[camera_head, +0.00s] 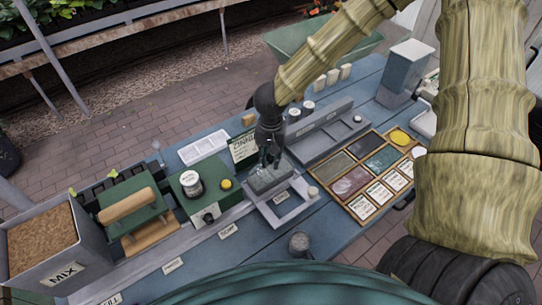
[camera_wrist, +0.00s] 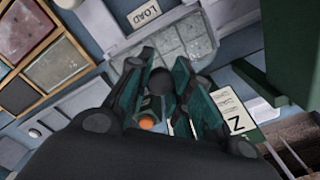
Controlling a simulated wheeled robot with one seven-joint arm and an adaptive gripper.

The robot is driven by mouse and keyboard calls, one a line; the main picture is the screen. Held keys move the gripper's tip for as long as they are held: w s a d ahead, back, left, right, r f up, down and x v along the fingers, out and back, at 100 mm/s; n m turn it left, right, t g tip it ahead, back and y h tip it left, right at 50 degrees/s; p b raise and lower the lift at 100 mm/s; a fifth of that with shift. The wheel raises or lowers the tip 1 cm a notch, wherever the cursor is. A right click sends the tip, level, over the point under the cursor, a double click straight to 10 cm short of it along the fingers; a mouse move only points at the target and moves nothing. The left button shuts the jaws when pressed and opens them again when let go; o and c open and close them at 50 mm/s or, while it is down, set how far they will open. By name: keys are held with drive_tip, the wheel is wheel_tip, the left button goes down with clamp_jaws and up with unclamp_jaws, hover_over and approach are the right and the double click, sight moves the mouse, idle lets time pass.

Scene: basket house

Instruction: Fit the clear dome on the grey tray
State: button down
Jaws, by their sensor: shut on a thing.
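My gripper (camera_head: 269,163) points down over the work table, and its fingers are shut on the clear dome (camera_head: 268,180) by its dark round knob. In the wrist view the fingers (camera_wrist: 160,88) close around the knob, and the see-through dome (camera_wrist: 172,46) shows beyond them, with a grid of cells visible at that spot. The dome is at the grey station with the LOAD label (camera_head: 281,197). The grey tray is mostly hidden beneath the dome and fingers. I cannot tell whether the dome touches its rim or hangs slightly above.
A green box with a jar (camera_head: 191,184) and yellow button stands left. A white compartmented tray (camera_head: 204,146) lies behind it. A wooden sample rack (camera_head: 362,176) is right. A grey cup (camera_head: 299,243) stands in front. The MIX bin (camera_head: 62,278) is far left.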

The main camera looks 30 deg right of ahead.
drive_tip(key=c, duration=0.7)
unclamp_jaws()
drive_tip(key=shift+r+p, duration=4)
drive_tip(key=shift+p, duration=0.8)
drive_tip(key=shift+s+f, duration=0.1)
drive_tip(key=shift+s, duration=0.05)
